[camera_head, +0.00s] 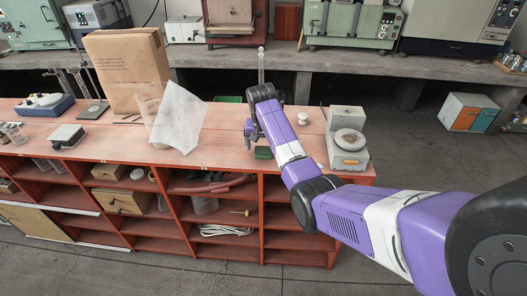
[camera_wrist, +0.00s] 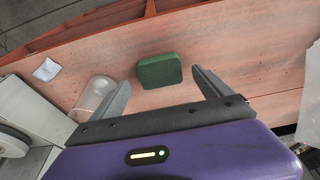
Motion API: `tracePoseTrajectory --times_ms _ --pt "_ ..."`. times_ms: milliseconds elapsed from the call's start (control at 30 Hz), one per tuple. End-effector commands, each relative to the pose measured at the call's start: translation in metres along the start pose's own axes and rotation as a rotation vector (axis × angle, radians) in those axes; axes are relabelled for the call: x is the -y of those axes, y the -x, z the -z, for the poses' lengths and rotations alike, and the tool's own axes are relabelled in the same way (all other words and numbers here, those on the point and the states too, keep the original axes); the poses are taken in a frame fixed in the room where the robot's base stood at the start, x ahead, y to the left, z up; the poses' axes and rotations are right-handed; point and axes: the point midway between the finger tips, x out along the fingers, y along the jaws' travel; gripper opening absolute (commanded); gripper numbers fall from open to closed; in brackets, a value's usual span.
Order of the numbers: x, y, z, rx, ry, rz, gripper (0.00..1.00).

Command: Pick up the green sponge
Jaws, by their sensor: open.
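The green sponge (camera_wrist: 160,71) lies flat on the reddish wooden bench top in the wrist view, a rounded block. In the head view it is a small green patch (camera_head: 262,153) near the bench's front edge, partly hidden by my arm. My gripper (camera_wrist: 160,79) is open and empty, with one finger to each side of the sponge's near part in the picture. The sponge appears just beyond or between the fingertips; its height gap cannot be told. In the head view my gripper (camera_head: 252,135) hangs above the bench beside the sponge.
A clear glass vessel (camera_wrist: 93,92) stands close to the left finger. A scale-like device (camera_head: 347,140) is to the right. A white translucent sheet (camera_head: 179,118) and a cardboard bag (camera_head: 128,68) stand to the left. Open shelves lie below the bench's front edge.

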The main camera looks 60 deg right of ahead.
Motion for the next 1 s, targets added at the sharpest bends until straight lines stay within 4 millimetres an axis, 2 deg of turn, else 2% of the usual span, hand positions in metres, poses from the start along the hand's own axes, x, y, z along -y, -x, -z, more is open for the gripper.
tracePoseTrajectory --times_ms 167,433,767,1000 --pt "0.001 -0.017 0.000 0.000 0.001 -0.001 0.89" --pt "0.001 -0.020 0.000 -0.002 0.001 0.001 0.89" --pt "0.001 -0.020 0.000 -0.002 0.001 0.001 0.25" --pt "0.001 -0.019 0.000 -0.002 0.001 0.001 0.24"
